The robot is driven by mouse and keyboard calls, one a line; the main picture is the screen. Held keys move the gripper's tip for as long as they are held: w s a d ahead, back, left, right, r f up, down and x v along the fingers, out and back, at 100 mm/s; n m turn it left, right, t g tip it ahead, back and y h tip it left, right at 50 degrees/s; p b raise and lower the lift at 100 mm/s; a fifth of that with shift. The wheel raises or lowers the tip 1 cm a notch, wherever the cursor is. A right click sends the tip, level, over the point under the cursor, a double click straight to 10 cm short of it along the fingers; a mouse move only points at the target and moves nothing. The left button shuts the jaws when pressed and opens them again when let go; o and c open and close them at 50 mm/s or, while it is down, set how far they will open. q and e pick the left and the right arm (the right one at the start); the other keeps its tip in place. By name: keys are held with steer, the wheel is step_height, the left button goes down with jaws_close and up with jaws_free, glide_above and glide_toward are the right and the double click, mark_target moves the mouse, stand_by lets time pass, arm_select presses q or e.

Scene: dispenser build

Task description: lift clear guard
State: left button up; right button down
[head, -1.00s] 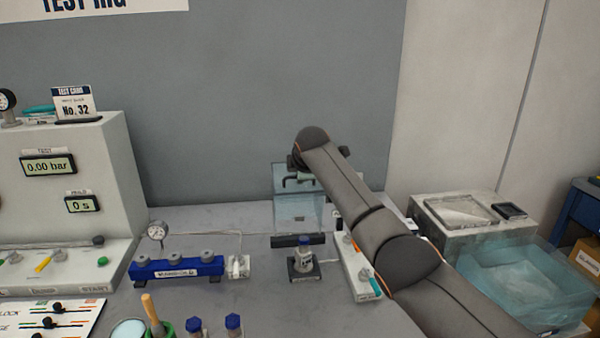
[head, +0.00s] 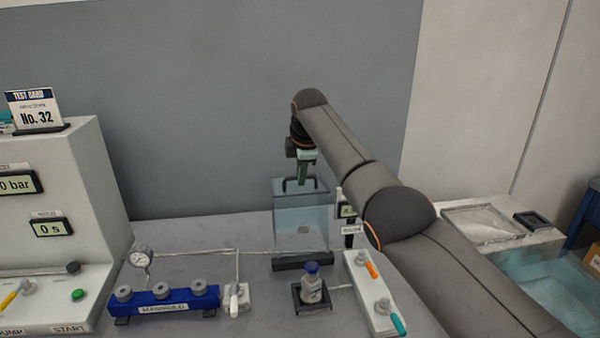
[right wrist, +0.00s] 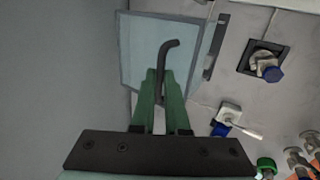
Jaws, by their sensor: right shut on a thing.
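The clear guard (head: 300,220) is a pale see-through panel standing upright behind a dark bar (head: 303,262), right of centre in the head view. A bent black handle (head: 300,183) is at its top. My right gripper (head: 306,172) comes down from above and is shut on the handle. In the right wrist view, the green fingers (right wrist: 163,92) close around the black handle (right wrist: 168,55), with the guard (right wrist: 143,50) behind it. The exact contact is partly hidden by the fingers. My left gripper is not in view.
A blue manifold (head: 168,300) with a gauge (head: 141,257) is at left.

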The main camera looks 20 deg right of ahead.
steer(key=shift+w+r, duration=0.1)
steer(key=shift+r, duration=0.15)
steer(key=c, duration=1.4)
jaws_free()
steer(key=o, duration=0.5)
steer(key=shift+f, duration=0.15)
steer(key=shift+c, duration=0.2)
steer(key=shift+s+r+b, duration=0.2)
steer(key=shift+r+b, duration=0.2)
steer(key=shift+r, duration=0.05)
steer(key=b+v, duration=0.2)
steer(key=v, duration=0.9)
steer(key=shift+s+r, duration=0.2)
